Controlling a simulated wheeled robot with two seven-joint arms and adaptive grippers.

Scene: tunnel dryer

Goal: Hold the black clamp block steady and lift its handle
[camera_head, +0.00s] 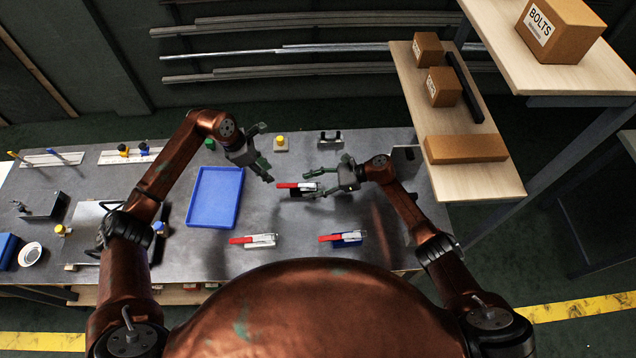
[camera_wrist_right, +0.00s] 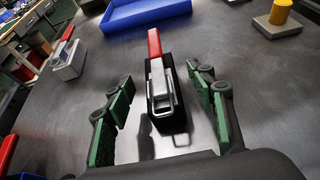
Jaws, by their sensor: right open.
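The black clamp block (camera_head: 302,193) stands on the grey workbench with a metal toggle clamp on top. Its red handle (camera_head: 288,185) lies low and points left. In the right wrist view the black block (camera_wrist_right: 180,116) and its red handle (camera_wrist_right: 155,44) show between my fingers. My right gripper (camera_head: 327,180) is open, its green-padded fingers (camera_wrist_right: 163,107) on either side of the block with a visible gap on each side. My left gripper (camera_head: 268,175) is just left of the red handle's tip, pointing down toward it; its finger opening is too small to tell.
A white clamp block (camera_head: 262,241) and a blue clamp block (camera_head: 347,240), both with red handles, stand nearer me. A blue tray (camera_head: 215,197) lies left. A yellow-topped block (camera_head: 281,144) and a black bracket (camera_head: 329,140) stand behind. Shelves with boxes (camera_head: 467,147) border the right.

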